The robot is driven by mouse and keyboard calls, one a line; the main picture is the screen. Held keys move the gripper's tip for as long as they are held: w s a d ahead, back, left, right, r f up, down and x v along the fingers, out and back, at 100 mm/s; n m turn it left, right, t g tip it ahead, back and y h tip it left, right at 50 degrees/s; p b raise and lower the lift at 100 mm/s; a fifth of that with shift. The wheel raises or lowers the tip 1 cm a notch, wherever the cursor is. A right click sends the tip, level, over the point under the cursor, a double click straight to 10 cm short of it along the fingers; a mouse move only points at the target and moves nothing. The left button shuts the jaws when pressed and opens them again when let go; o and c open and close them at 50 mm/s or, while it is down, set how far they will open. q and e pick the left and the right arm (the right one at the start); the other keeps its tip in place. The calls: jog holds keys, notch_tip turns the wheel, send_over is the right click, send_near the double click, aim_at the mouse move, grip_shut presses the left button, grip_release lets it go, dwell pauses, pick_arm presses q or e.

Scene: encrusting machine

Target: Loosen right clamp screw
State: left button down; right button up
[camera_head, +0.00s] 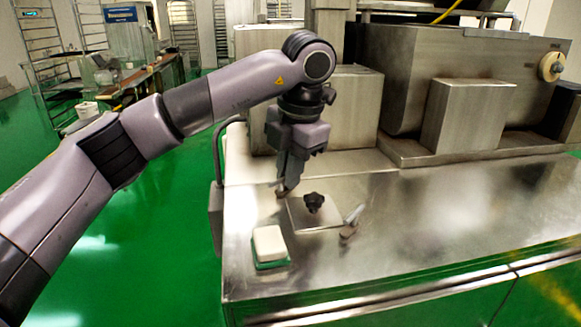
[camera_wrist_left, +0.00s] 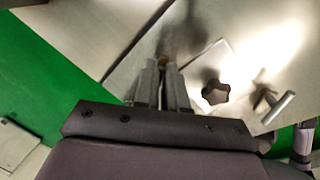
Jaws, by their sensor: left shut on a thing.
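A small metal plate (camera_head: 318,216) with a black star knob (camera_head: 314,202) lies on the steel table. A clamp screw with a light bar handle (camera_head: 349,227) stands at the plate's right side in the head view; nothing touches it. It also shows in the left wrist view (camera_wrist_left: 277,108), right of the black knob (camera_wrist_left: 215,92). My left gripper (camera_head: 283,187) points down at the plate's left corner. It is shut on a clamp screw there, mostly hidden by the fingers. In the left wrist view the fingertips (camera_wrist_left: 163,68) meet at that small brownish part. My right gripper is out of view.
The steel table (camera_head: 450,215) is bare to the right. A white block on a green base (camera_head: 269,246) sits near its front left. Large steel machine housings (camera_head: 467,117) stand behind. Green floor (camera_head: 150,250) lies left of the table.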

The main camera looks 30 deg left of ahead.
pick_arm(q)
jog(key=shift+a+r+n, duration=0.2)
jog(key=shift+n, duration=0.3)
jog(key=c, duration=1.2)
grip_release()
jog(key=shift+f, duration=0.1)
jog(key=shift+c, duration=0.2)
notch_tip(320, 180, up, 7)
jog(key=d, duration=0.1)
jog(key=shift+s+d, duration=0.15)
